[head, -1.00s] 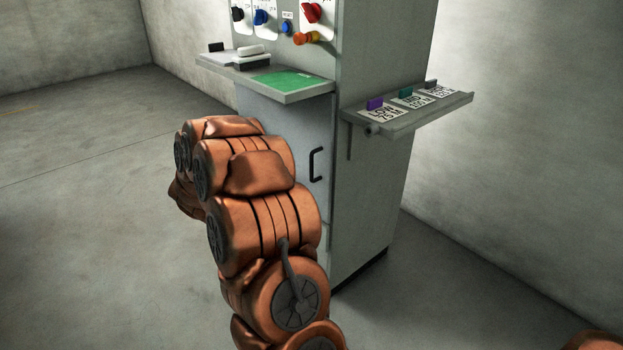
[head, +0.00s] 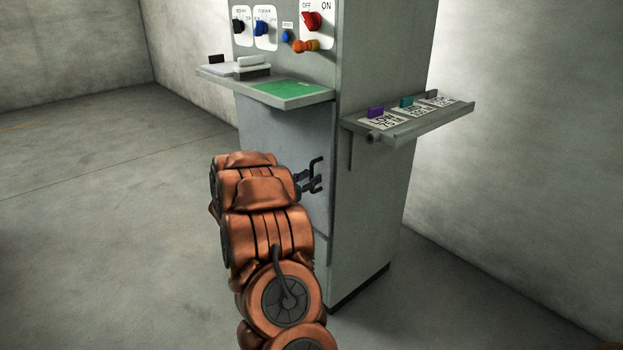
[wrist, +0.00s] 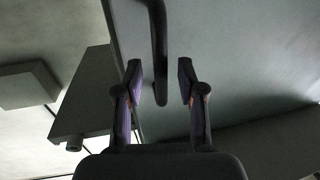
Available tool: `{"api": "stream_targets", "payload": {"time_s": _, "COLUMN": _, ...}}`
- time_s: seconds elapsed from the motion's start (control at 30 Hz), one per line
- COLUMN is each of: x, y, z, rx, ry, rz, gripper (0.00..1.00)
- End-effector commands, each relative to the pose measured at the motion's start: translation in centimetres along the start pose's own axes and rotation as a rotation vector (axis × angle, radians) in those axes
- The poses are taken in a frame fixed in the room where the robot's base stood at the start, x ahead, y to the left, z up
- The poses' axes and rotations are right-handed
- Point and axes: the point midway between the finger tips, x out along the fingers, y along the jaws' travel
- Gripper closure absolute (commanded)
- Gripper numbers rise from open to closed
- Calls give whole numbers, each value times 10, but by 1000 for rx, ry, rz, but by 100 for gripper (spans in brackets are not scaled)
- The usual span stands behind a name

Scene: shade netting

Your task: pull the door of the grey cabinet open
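The grey cabinet (head: 375,200) stands upright, with its flat door (head: 285,140) on the front below a shelf. The door looks shut. A black bar handle (head: 317,168) is near the door's right edge. My gripper (head: 311,182) is at the handle in the head view, partly hidden behind my arm. In the wrist view my gripper (wrist: 160,85) is open, its two fingers apart, with the handle (wrist: 160,50) reaching down between them. A gap shows on each side of the handle, so the fingers do not clasp it. The door's surface (wrist: 225,60) also fills the right of the wrist view.
A front shelf (head: 315,97) with a green pad juts out above the door. A side shelf (head: 420,125) with labelled cards and coloured tabs sticks out right. Knobs and a red switch (head: 312,20) are above. The floor to the left (head: 100,220) is clear.

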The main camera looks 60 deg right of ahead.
Motion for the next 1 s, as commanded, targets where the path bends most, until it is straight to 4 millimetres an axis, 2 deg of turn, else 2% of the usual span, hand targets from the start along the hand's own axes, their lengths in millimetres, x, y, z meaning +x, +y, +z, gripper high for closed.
{"api": "stream_targets", "payload": {"time_s": 0.2, "x": 13, "y": 0, "z": 1, "rx": -1, "ry": -2, "rz": -2, "gripper": 61}}
{"api": "stream_targets", "payload": {"time_s": 0.5, "x": 14, "y": -1, "z": 0, "rx": 0, "ry": -1, "rz": -3, "gripper": 61}}
{"api": "stream_targets", "payload": {"time_s": 0.87, "x": 14, "y": -1, "z": 0, "rx": 1, "ry": -1, "rz": -3, "gripper": 98}}
{"api": "stream_targets", "payload": {"time_s": 1.0, "x": 14, "y": -1, "z": 0, "rx": 1, "ry": -1, "rz": -2, "gripper": 100}}
